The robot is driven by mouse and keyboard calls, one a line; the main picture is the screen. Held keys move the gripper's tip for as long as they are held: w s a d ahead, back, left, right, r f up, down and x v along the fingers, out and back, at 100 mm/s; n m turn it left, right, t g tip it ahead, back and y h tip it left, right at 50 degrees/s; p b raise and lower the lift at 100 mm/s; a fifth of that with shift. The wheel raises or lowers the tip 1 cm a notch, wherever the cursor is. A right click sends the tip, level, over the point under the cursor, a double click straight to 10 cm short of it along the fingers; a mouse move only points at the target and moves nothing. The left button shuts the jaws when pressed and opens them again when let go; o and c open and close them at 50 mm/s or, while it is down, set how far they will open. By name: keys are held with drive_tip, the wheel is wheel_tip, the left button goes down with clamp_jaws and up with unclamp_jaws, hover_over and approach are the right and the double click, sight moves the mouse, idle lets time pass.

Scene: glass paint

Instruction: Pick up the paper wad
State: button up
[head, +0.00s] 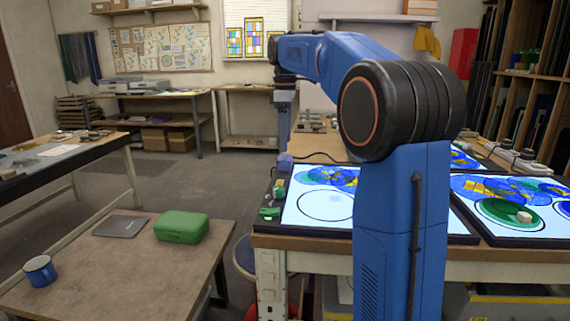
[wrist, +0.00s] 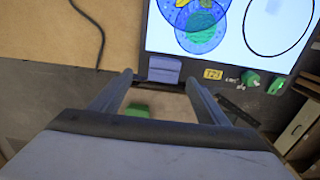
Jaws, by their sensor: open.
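A small pale, off-white lump (head: 524,217) lies on the green round patch of the right light panel in the head view. It may be the paper wad, but it is too small to be sure. No paper wad can be made out in the wrist view. My gripper (wrist: 157,78) is open and nothing is held between its fingers. A blue-grey block (wrist: 158,68) at the table's edge shows just beyond the fingertips; whether they touch it cannot be told. The block also shows in the head view (head: 285,162).
The left light panel (head: 300,212) bears painted circles, with small green items (head: 269,213) beside it. A yellow label (wrist: 212,74) sits on the panel frame. A low table (head: 150,270) holds a green case (head: 182,227), a blue mug (head: 40,271) and a grey flat item (head: 120,226).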

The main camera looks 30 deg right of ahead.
sight(285, 157)
drive_tip(key=shift+s+a+f, duration=0.1)
drive_tip(key=shift+s+f, duration=0.1)
drive_tip(key=shift+f, duration=1.2)
drive_tip(key=shift+s+a+f, duration=0.1)
drive_tip(key=shift+s+f, duration=0.05)
drive_tip(key=shift+f, duration=1.25)
drive_tip(key=c, duration=1.2)
drive_tip(key=shift+r, duration=0.1)
